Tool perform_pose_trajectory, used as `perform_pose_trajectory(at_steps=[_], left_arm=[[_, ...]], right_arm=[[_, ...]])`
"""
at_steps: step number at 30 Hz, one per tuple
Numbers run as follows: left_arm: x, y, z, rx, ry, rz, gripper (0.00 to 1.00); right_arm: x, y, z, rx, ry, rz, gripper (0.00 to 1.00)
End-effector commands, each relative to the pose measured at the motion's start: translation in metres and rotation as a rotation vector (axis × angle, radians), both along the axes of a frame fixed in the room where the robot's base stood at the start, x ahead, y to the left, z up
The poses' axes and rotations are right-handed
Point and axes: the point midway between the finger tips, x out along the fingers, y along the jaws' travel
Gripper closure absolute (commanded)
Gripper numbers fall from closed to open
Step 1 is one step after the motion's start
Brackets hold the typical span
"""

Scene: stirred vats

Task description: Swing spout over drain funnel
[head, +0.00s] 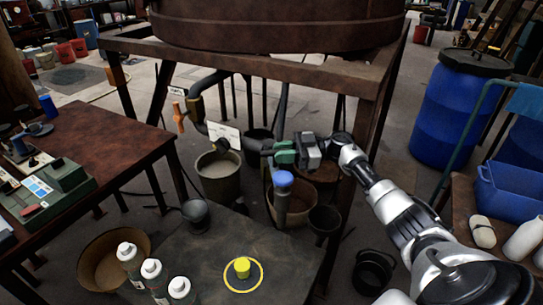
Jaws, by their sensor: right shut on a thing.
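My right gripper (299,152) reaches in from the right under the vat and is shut on a green part (284,152) of the spout (256,145). The spout is a dark pipe stub pointing left from the green part. Below it stands an upright pipe with a blue top (283,179), inside or in front of a tan bucket (272,208). A dark funnel-shaped vessel (325,221) stands to the right of that bucket; I take it for the drain funnel. The spout is not over it. My left gripper is not in view.
The rusty vat (280,25) and its frame (360,82) stand overhead. White-capped bottles (152,275) and a yellow knob (242,266) stand in front. Blue barrels (450,115) stand right.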

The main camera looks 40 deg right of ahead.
Motion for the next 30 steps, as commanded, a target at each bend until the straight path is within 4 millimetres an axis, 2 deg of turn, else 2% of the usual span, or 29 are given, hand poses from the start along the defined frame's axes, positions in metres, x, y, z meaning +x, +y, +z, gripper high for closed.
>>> perform_pose_trajectory(at_steps=[13,14,18,26,30], left_arm=[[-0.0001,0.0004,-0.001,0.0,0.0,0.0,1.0],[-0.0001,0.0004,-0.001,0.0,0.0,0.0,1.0],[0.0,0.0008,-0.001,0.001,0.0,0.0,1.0],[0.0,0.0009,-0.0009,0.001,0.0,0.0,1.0],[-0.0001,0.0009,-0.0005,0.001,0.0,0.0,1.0]], right_arm=[[-0.0024,-0.0051,-0.0006,-0.004,0.0,0.004,1.0],[-0.0024,-0.0051,-0.0007,-0.004,0.0,0.004,0.78],[-0.0024,-0.0047,-0.0005,-0.003,0.0,0.005,0.56],[-0.0023,-0.004,-0.0001,-0.001,0.001,0.007,0.54],[-0.0024,-0.0045,0.0079,-0.003,-0.002,0.007,0.54]])
